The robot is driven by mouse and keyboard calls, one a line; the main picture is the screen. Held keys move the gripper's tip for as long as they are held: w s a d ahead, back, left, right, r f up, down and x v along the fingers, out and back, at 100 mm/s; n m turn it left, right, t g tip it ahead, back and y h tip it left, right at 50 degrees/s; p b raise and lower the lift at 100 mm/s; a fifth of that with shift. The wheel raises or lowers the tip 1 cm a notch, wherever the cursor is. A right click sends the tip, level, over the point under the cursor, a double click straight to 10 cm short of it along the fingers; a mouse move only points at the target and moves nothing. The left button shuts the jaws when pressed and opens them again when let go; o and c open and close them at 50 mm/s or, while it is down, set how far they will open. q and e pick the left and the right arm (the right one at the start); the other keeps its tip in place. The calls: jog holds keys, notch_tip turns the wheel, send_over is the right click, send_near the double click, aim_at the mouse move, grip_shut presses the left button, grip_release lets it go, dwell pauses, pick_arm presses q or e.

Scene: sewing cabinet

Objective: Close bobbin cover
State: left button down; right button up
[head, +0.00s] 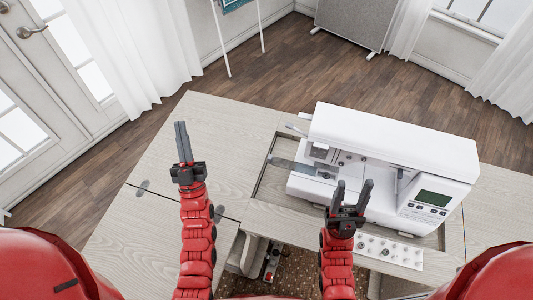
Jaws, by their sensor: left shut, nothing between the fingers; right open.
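The white sewing machine (395,150) sits in the opening of the pale wood cabinet, its screen at the right end. The needle and bobbin area (322,160) is at its left end. The bobbin cover is too small to make out, so I cannot tell how it stands. My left gripper (182,142) is shut and empty above the left leaf of the cabinet, apart from the machine and to its left. My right gripper (352,193) is open and empty in front of the machine, with its fingers pointing toward it, and hides part of its front.
The cabinet top (130,220) is clear on the left. A white panel with several round pieces (390,250) lies at the front right. A gap in the cabinet front shows a compartment with a small item (271,262). The wooden floor (285,70) behind is free.

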pick_arm(q)
jog(key=w+a+f+g+h+p, duration=0.1)
jog(key=w+a+f+g+h, duration=0.1)
jog(key=w+f+g, duration=0.5)
jog(key=w+a+f+g+h+p, duration=0.15)
jog(key=w+f+g, duration=0.25)
jog(key=w, duration=0.8)
jog(key=d+f+m+g+h+p, duration=0.2)
jog(key=d+f+g+h, duration=0.2)
jog(key=d+g+h, duration=0.15)
jog(key=s+d+r+m+g+h+p, duration=0.1)
jog(key=s+d+m+g, duration=0.2)
jog(key=s+g, duration=0.15)
jog(key=s+d+m+g+h+p, duration=0.1)
jog(key=s+d+m+g+h, duration=0.1)
jog(key=s+d+g, duration=0.3)
jog(key=s+d+x, duration=0.1)
jog(key=s+x, duration=0.1)
jog(key=x, duration=0.8)
jog(key=shift+s+d, duration=0.2)
jog(key=shift+d, duration=0.1)
